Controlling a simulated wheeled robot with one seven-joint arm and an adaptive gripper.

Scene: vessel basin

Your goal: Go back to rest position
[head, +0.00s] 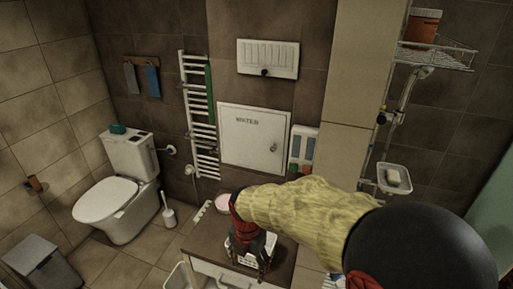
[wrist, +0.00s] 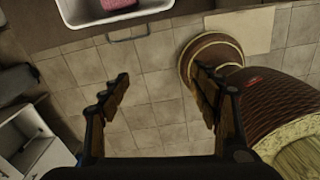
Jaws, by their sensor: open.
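My gripper (head: 249,260) is low over the dark-topped cabinet (head: 205,245) in the head view, at the end of my yellow-sleeved arm. In the wrist view its two fingers (wrist: 160,98) stand wide apart with nothing between them, and bare tiled floor shows behind the gap. A white basin (wrist: 75,15) with a pink block (wrist: 118,4) in it is at the top of the wrist view, apart from the fingers. In the head view my gripper partly hides a white basin (head: 271,243).
A toilet (head: 118,195) and brush (head: 168,212) stand left, with a grey bin (head: 40,265) at front left. A towel radiator (head: 200,115) and a white wall panel (head: 252,140) are behind. A wire shelf (head: 435,55) and soap dish (head: 394,180) are right.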

